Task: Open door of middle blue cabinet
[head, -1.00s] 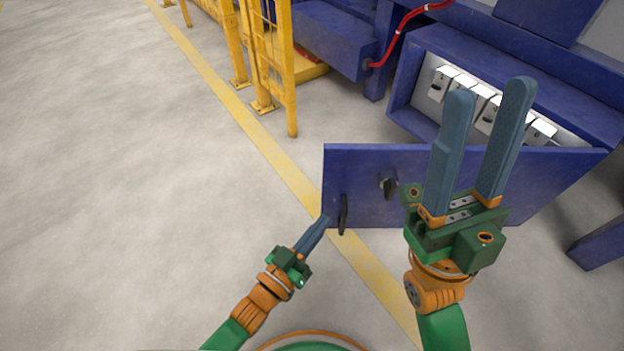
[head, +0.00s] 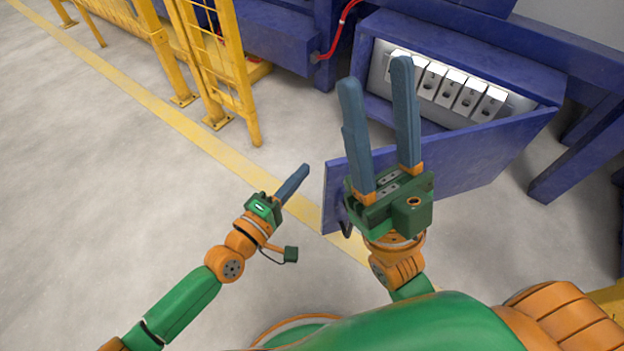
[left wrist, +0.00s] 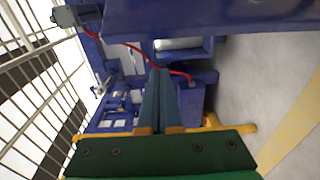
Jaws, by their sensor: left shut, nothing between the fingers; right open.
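The blue cabinet (head: 460,62) stands at the upper right of the head view. Its blue door (head: 470,160) is swung wide open toward me, baring a row of grey-white switch boxes (head: 450,88) inside. A dark handle (head: 345,222) shows at the door's near left edge, partly hidden by my right gripper. My right gripper (head: 375,72) is open and empty, above and in front of the door. My left gripper (head: 304,168) is shut and empty, just left of the door's free edge and apart from it. Its closed fingers also show in the left wrist view (left wrist: 158,75).
Yellow railings (head: 215,65) stand at the upper left, beside a yellow floor line (head: 180,118). A red cable (head: 340,30) runs by the blue box left of the cabinet. The grey floor at left is clear. Blue frame legs (head: 580,150) stand at right.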

